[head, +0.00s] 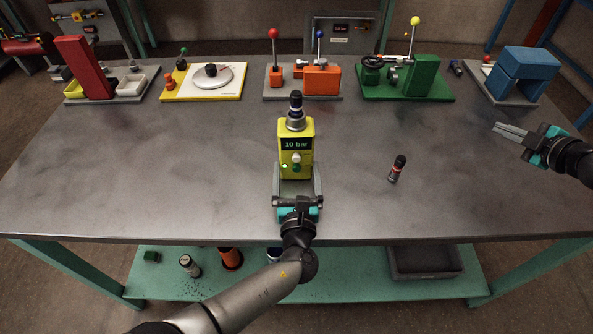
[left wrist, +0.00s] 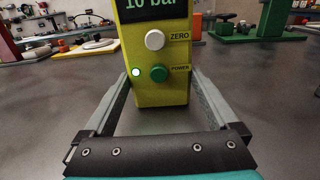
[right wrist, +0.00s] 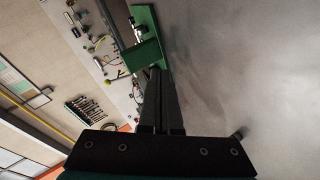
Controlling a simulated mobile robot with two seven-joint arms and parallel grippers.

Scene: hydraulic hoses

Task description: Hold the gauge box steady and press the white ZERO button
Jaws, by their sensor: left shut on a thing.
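The yellow-green gauge box (head: 305,132) stands upright on the table, its display reading "10 bar" and a dark and silver fitting on top. It also shows in the left wrist view (left wrist: 180,92). My left gripper (head: 297,180) is shut on the box, a finger along each side low down, from the front. The white ZERO button (left wrist: 155,40) is on the front face, above the green POWER button (left wrist: 158,73). A small light (left wrist: 136,71) glows beside POWER. My right gripper (head: 512,132) is shut and empty, above the table's right side, well away from the box.
The table left of the box is clear.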

